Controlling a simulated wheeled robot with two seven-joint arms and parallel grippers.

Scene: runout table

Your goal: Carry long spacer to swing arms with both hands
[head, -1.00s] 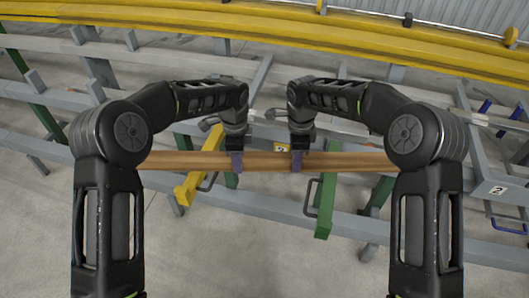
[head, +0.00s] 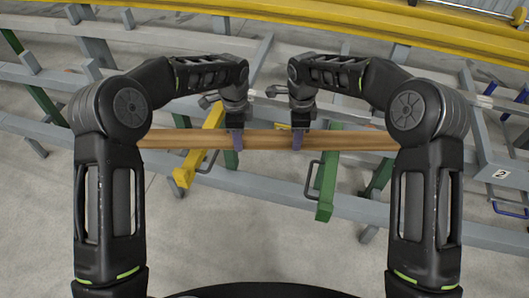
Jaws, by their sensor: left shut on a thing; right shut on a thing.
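The long spacer (head: 265,139) is a brown wooden bar held level across the middle of the head view. My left gripper (head: 236,140) is shut on it left of its middle. My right gripper (head: 297,140) is shut on it a short way to the right. The bar's ends pass behind my arms. A yellow swing arm (head: 198,158) shows behind and below the bar at left. A green swing arm (head: 326,190) shows at right. Both carry dark handles. I cannot tell whether the bar touches either arm.
A grey steel frame (head: 350,207) runs across below the bar, with more grey beams behind. A long yellow beam (head: 300,28) crosses the back. A grey post marked 2 (head: 500,173) stands at right. Bare concrete floor (head: 270,245) lies in front.

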